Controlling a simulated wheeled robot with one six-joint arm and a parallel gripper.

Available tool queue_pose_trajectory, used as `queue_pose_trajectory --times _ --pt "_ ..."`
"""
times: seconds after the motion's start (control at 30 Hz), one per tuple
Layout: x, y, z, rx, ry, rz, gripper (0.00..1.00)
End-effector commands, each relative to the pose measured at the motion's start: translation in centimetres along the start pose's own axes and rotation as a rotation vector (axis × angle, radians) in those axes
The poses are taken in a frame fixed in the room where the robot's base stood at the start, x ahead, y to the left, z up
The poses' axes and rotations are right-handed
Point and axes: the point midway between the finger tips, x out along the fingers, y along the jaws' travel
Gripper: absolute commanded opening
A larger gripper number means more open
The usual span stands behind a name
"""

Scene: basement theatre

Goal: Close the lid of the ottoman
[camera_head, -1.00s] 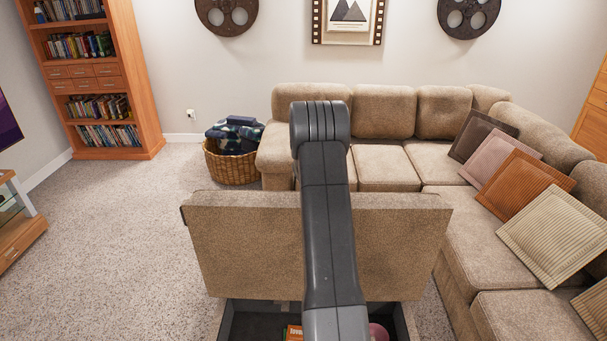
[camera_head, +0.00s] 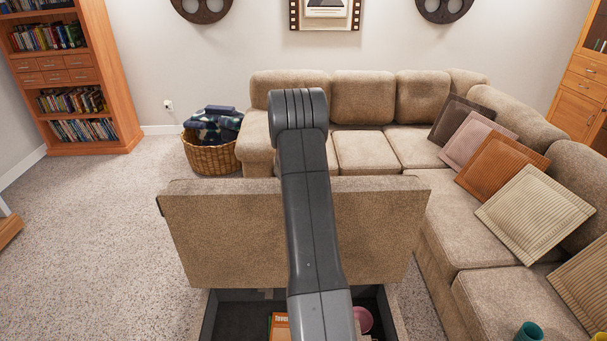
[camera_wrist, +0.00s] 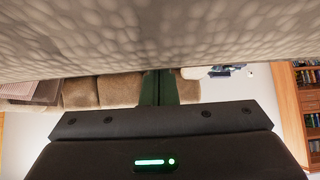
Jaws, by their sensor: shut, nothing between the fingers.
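The ottoman's lid (camera_head: 225,235) stands raised, nearly upright, in the head view. The open ottoman box (camera_head: 205,320) is below it, with an orange item (camera_head: 279,327) and a pink round item (camera_head: 363,319) inside. My arm crosses in front of the lid and hides its middle; my gripper is not visible in that view. In the wrist view my gripper's dark fingers (camera_wrist: 160,87) are together and hold nothing. A beige dimpled surface (camera_wrist: 150,35), which looks like the lid's fabric, is close to the fingertips. I cannot tell whether they touch.
A corner sofa (camera_head: 365,152) with several cushions (camera_head: 533,214) stands behind and right of the ottoman. A wicker basket (camera_head: 208,155) with blankets is behind it. A bookcase (camera_head: 95,75) stands back left. Carpet (camera_head: 95,235) at left is free. A dark green object (camera_head: 528,331) shows lower right.

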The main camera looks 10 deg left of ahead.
Motion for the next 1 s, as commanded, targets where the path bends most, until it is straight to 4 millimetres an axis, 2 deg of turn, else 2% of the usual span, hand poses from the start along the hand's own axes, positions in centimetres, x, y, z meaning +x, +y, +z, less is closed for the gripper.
queue_pose_trajectory --times 0.47,0.67,1.0 --pt "-0.1 -0.1 0.8 0.0 0.018 0.0 0.0" --pt "-0.6 -0.1 1.6 0.0 0.043 0.0 0.0" --pt "-1.6 -0.1 1.9 -0.001 0.059 0.0 0.0"
